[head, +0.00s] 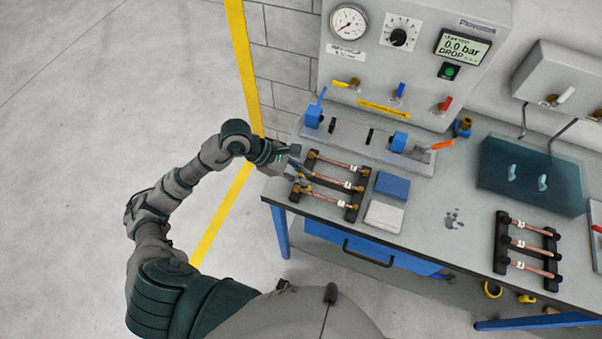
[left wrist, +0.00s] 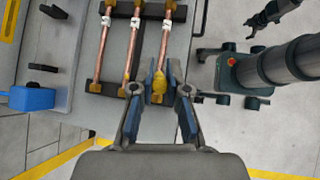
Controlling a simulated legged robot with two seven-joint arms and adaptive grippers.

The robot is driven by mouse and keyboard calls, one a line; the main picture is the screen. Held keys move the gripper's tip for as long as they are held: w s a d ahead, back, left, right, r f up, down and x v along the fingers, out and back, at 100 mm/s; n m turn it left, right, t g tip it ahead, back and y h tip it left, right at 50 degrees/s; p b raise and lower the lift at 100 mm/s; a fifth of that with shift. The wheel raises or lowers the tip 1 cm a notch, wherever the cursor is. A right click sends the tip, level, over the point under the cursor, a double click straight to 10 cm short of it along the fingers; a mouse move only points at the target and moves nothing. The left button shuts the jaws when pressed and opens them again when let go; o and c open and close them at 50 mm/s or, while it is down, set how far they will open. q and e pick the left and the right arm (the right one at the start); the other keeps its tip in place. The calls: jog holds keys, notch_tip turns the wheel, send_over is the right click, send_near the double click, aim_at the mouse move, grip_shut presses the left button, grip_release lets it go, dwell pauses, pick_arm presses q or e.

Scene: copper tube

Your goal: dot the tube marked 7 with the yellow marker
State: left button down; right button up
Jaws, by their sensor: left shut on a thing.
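My left gripper (head: 300,171) is at the left end of a black rack with three copper tubes. Each tube has a white tag whose number is too small to read.
A blue block (head: 392,186) and a pale block (head: 384,216) lie right of the rack. A second rack (head: 528,246) with three tubes stands at the right. The test panel (head: 412,60) and blue clamps (head: 314,117) are behind. The bench between the racks is mostly clear.

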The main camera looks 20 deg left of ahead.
pick_arm(q)
jog(key=shift+f+b, duration=0.3)
jog(key=shift+b, duration=0.05)
dwell(0.3)
jog(key=shift+r, duration=0.1)
dwell(0.3)
jog(key=r, duration=0.2)
jog(key=r+p, duration=0.1)
jog(key=s+a+r+p, duration=0.1)
jog(key=r, duration=0.1)
jog(key=shift+r, duration=0.3)
dwell(0.6)
